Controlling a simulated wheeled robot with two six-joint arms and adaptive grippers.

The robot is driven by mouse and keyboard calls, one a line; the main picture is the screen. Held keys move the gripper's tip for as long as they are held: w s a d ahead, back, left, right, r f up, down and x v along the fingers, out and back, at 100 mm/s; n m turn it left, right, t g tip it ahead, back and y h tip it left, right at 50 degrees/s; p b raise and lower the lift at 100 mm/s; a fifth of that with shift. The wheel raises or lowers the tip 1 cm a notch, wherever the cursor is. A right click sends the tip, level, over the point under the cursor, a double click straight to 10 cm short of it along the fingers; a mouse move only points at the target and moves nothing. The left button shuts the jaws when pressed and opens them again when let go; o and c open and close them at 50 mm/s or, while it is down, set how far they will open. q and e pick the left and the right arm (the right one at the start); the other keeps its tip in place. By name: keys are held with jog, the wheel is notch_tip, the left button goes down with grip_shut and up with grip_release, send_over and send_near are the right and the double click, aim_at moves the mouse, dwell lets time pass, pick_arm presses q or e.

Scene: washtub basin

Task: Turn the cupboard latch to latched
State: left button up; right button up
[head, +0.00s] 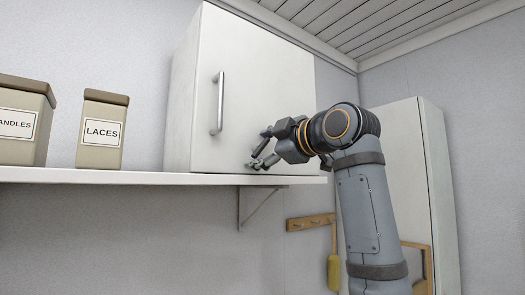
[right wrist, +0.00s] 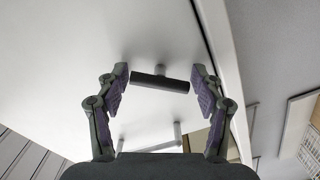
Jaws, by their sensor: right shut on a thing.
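The white cupboard (head: 255,75) stands on the shelf, its door closed, with a metal bar handle (head: 219,104) on the door's left side. My right gripper (head: 257,163) is at the bottom of the door, near its lower edge. In the right wrist view, the dark bar of the latch (right wrist: 160,82) lies between the fingertips of this gripper (right wrist: 160,80), a little tilted across the picture. In the head view the fingers mostly hide the latch. My left gripper is not in view.
The white shelf (head: 130,176) runs under the cupboard. A LACES canister (head: 102,130) and another labelled canister (head: 22,120) stand on it at left. Below are a shelf bracket (head: 258,205) and a wooden peg rail (head: 308,222). A tall white cabinet (head: 437,170) stands behind my right arm.

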jog(key=n, duration=0.4)
jog(key=shift+n, duration=0.3)
jog(key=shift+w+f+n, duration=0.1)
jog(key=shift+n, duration=1.5)
jog(key=shift+n+b, duration=0.3)
jog(key=o, duration=1.1)
jog(key=shift+o, duration=0.2)
jog(key=v, duration=1.2)
